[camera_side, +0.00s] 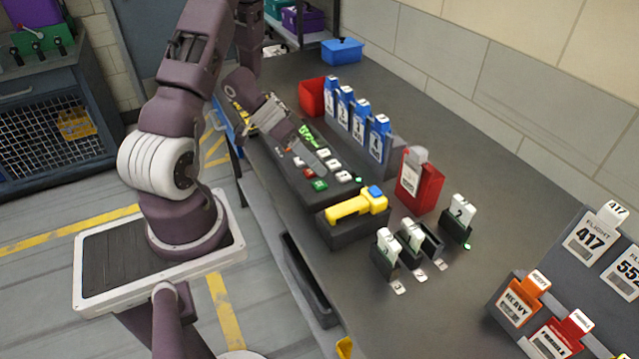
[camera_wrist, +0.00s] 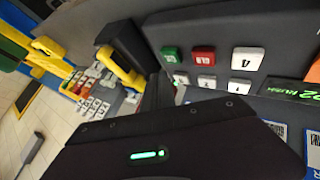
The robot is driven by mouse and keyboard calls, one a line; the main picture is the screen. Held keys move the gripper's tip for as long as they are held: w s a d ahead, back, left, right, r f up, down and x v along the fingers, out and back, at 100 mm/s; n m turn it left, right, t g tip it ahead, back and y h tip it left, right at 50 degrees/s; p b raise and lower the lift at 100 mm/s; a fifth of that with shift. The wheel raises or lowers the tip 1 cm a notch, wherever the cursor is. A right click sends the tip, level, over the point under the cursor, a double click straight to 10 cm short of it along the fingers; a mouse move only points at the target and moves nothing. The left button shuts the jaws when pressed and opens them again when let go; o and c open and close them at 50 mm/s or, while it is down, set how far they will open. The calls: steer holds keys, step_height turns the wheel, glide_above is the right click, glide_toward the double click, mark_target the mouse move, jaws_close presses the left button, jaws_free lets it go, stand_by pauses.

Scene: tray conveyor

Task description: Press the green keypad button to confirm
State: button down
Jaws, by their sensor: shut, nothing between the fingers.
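The green button (camera_side: 319,184) is at the near corner of the dark keypad console (camera_side: 290,178), with a red button (camera_side: 308,173) beside it. In the wrist view the green button (camera_wrist: 171,54) shows next to the red CLR button (camera_wrist: 203,56) and appears uncovered. My gripper (camera_side: 319,146) is over the console in the side view, near the lit green display (camera_side: 307,134) and the upper white keys. Its fingers are shut and empty. In the wrist view my gripper (camera_wrist: 158,84) points toward the green button's side. Whether the fingertips touch the keypad cannot be told.
A yellow scanner (camera_side: 356,206) rests in a dark holder just right of the keypad. Blue-topped cards (camera_side: 360,117) stand in a row behind it. A red box (camera_side: 420,184) and small card stands (camera_side: 410,240) are farther right.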

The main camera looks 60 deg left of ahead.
steer(key=shift+r, duration=2.1)
steer(key=w+a+r+t+y, duration=0.3)
steer(key=w+r+y, duration=0.3)
steer(key=w+r, duration=0.15)
step_height(320, 180, up, 13)
steer(key=n+y, duration=0.2)
steer(key=y, duration=0.3)
glide_above(315, 183)
steer(key=w+d, duration=0.2)
steer(key=s+d+f+m+g+h, duration=0.1)
steer(key=s+d+g+h, duration=0.2)
steer(key=s+d, duration=1.1)
steer(key=shift+s+g+h, duration=0.3)
steer(key=shift+s+h, duration=0.3)
steer(key=shift+s, duration=0.25)
